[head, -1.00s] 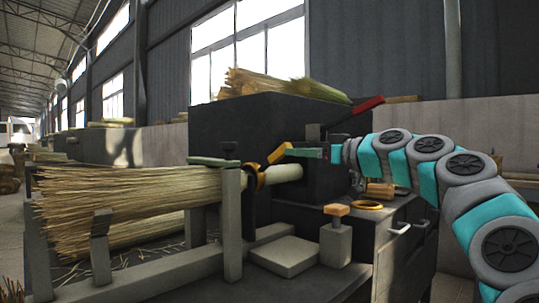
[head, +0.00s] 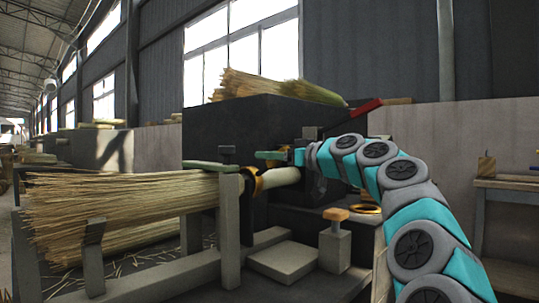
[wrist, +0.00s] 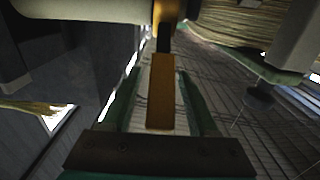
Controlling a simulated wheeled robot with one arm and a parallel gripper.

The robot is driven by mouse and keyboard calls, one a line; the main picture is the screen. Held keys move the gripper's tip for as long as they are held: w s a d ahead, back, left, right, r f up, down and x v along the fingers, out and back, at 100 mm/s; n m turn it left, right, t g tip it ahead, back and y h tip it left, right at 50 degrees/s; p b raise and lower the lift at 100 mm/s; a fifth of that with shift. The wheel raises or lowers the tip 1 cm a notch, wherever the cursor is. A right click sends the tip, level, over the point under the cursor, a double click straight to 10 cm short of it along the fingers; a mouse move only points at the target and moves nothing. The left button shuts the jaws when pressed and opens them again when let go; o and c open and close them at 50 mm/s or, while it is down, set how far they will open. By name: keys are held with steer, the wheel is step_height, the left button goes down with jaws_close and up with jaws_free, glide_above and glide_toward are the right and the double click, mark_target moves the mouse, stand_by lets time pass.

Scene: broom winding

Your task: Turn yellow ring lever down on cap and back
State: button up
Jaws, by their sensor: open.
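The yellow lever (wrist: 160,95) lies lengthwise between the two green fingers of my gripper (wrist: 159,70) in the wrist view. My gripper is open, with a finger on each side of the lever and narrow gaps showing. In the head view my gripper (head: 264,155) is at the upper edge of the dark-and-gold ring (head: 254,182), and the lever is mostly hidden behind it. The ring sits around the pale handle end (head: 280,177) of the straw bundle (head: 120,205). I cannot make out a separate cap.
A grey post (head: 230,225) and a green-topped bar stand just left of the ring. Behind is a large black box (head: 225,125) with straw and a red-handled tool (head: 366,107) on top. An orange-topped block (head: 335,240) and a loose gold ring (head: 366,210) are below right.

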steer(key=shift+w+a, duration=0.3)
steer(key=shift+a, duration=0.2)
jaws_close()
stand_by(1.2)
